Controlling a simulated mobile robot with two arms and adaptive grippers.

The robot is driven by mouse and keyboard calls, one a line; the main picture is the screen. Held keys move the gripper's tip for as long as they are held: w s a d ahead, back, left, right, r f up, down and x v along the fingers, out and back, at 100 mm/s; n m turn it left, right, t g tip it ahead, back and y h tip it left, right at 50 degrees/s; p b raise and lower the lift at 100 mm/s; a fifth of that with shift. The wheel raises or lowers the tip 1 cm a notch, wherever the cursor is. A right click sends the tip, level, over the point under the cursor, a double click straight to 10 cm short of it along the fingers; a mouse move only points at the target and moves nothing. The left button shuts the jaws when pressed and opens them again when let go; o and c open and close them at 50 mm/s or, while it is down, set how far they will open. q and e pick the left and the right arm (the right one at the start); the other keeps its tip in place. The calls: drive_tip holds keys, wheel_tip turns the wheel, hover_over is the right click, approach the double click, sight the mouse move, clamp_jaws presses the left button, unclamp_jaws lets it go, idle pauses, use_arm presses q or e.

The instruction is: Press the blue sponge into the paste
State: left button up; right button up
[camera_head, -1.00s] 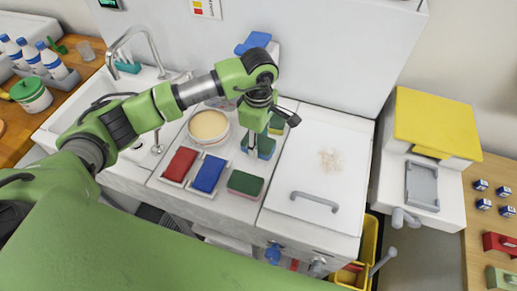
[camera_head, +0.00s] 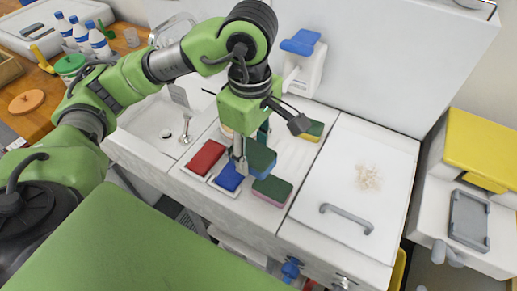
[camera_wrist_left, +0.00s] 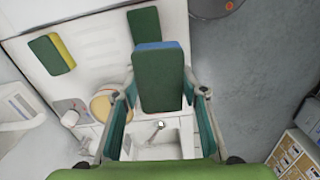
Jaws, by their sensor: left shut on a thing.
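The blue sponge (camera_head: 260,160), with a dark green face, is held by my left gripper (camera_head: 250,150) above the white counter. In the left wrist view the same sponge (camera_wrist_left: 160,80) sits between the two fingers, its green face towards the camera and a blue edge at the far end. The paste is a beige round dish (camera_wrist_left: 102,107), seen in the left wrist view to the left of the sponge, partly covered by a finger. In the head view the gripper hides nearly all of the dish. The sponge and the dish look apart. My right gripper is out of view.
A green-and-yellow sponge (camera_head: 312,131) and a green-and-red sponge (camera_head: 272,190) lie on the counter near the held one. A red pad (camera_head: 206,157) and a blue pad (camera_head: 229,177) lie in front. A white lid with a handle (camera_head: 347,218) is at right; a sink (camera_head: 155,125) is at left.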

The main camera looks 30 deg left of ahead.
use_arm(q)
drive_tip(key=shift+o, duration=0.7)
drive_tip(key=c, duration=0.4)
drive_tip(key=shift+w+r, duration=0.15)
drive_tip(key=shift+w, duration=0.2)
drive_tip(key=w+a+f+p, duration=0.1)
drive_tip(key=w+a+p, duration=0.1)
drive_tip(key=w+a, duration=0.2)
drive_tip(key=w+a+p, duration=0.3)
drive_tip(key=w+a, duration=0.1)
drive_tip(key=w, duration=0.2)
drive_tip(key=w+a+f+p, duration=0.1)
drive_tip(key=w+a+p, duration=0.1)
drive_tip(key=w+a, duration=0.3)
drive_tip(key=shift+w+f+p, duration=0.3)
drive_tip(key=shift+f+p, duration=0.05)
drive_tip(key=shift+p, duration=0.05)
drive_tip(key=shift+f+b, duration=1.35)
drive_tip(key=shift+f, duration=1.45)
drive_tip(key=shift+f+b, duration=0.45)
drive_tip(key=shift+f, duration=0.05)
drive_tip(key=shift+s+d+f, duration=0.1)
